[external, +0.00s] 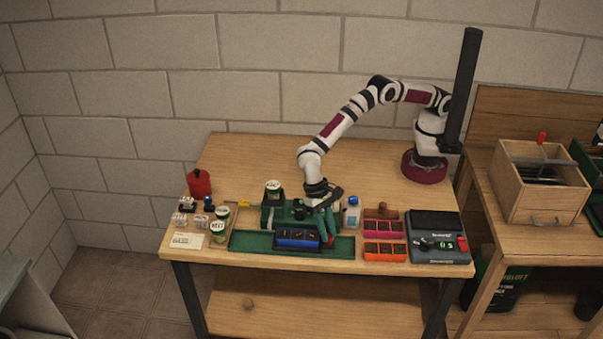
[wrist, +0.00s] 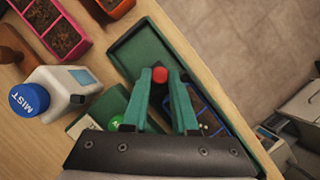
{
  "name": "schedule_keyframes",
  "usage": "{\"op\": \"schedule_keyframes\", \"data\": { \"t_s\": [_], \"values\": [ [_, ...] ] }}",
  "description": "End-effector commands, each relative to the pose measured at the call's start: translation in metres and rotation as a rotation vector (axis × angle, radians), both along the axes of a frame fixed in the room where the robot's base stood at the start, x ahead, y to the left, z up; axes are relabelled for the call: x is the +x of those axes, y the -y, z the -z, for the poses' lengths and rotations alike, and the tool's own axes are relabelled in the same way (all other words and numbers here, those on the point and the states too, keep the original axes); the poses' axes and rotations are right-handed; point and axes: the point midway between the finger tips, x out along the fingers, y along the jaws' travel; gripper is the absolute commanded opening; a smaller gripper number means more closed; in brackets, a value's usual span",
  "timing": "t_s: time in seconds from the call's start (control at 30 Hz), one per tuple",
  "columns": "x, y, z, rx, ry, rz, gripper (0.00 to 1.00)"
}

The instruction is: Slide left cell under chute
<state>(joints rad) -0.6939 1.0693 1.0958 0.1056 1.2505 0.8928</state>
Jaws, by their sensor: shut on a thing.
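A blue cell tray (external: 297,238) with dark soil cells sits in the long green tray (external: 245,241), at the front of a green machine (external: 270,216). The chute is not clearly distinguishable; my gripper and the machine body crowd that spot. My gripper (external: 330,238) reaches down at the right end of the blue tray. In the wrist view my gripper's green fingers (wrist: 160,76) are shut on a red knob (wrist: 160,74). The blue tray (wrist: 208,117) lies beside the right finger, partly hidden by it. How the knob joins the tray cannot be seen.
A white bottle with a blue cap (external: 353,213) stands right of the machine, marked MIST in the wrist view. Further right are a pink tray (external: 383,228), an orange tray (external: 384,251) and a dark scale (external: 436,226). Jars and a card (external: 187,240) sit left. The green tray's right end is bare.

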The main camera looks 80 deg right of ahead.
Motion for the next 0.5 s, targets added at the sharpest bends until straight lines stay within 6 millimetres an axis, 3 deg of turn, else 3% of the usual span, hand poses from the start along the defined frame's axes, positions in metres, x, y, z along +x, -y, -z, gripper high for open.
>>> {"op": "schedule_keyframes", "data": {
  "t_s": [0.1,0.2,0.5],
  "values": [
    [0.025,-0.001,0.0,0.004,0.004,0.001,0.0],
    [0.037,-0.001,0.0,0.003,0.003,0.002,0.0],
    [0.042,0.0,0.0,0.001,0.003,0.001,0.0]
  ]
}}
